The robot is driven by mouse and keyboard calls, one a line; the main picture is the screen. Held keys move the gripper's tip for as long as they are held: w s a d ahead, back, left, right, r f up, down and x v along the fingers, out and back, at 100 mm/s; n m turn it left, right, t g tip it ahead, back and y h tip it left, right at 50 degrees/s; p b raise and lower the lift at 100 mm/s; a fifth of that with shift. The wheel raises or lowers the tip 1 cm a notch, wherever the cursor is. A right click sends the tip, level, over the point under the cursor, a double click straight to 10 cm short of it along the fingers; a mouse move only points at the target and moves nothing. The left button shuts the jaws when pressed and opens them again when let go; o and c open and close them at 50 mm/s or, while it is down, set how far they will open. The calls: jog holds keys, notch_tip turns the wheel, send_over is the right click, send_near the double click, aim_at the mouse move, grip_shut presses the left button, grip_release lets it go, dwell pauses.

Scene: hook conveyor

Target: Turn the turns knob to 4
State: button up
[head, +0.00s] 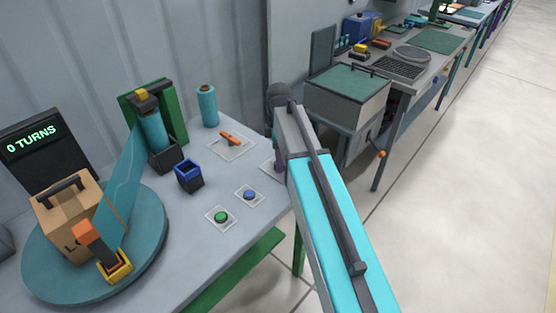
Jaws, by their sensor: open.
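An orange knob (231,139), seemingly the turns knob, sits on a pale square plate on the grey worktable. Its bar slants down to the right; the plate's markings are too small to read. A dark display (31,138) at the left reads "0 TURNS" in green. My arm reaches up from the bottom right to a dark joint right of the knob. My gripper cannot be made out and may be hidden behind the arm. Another pale plate (268,166) is partly covered by the arm.
Green (221,216) and blue (249,195) buttons sit near the front edge. A teal turntable (150,240) bears a cardboard box (70,215). Teal film (122,185) stretches from a roll (152,130). A blue-rimmed cup (189,180) and spare roll (207,106) stand nearby.

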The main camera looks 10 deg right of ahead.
jog(key=shift+f, duration=0.7)
jog(key=c, duration=1.1)
jog(key=shift+o, duration=0.2)
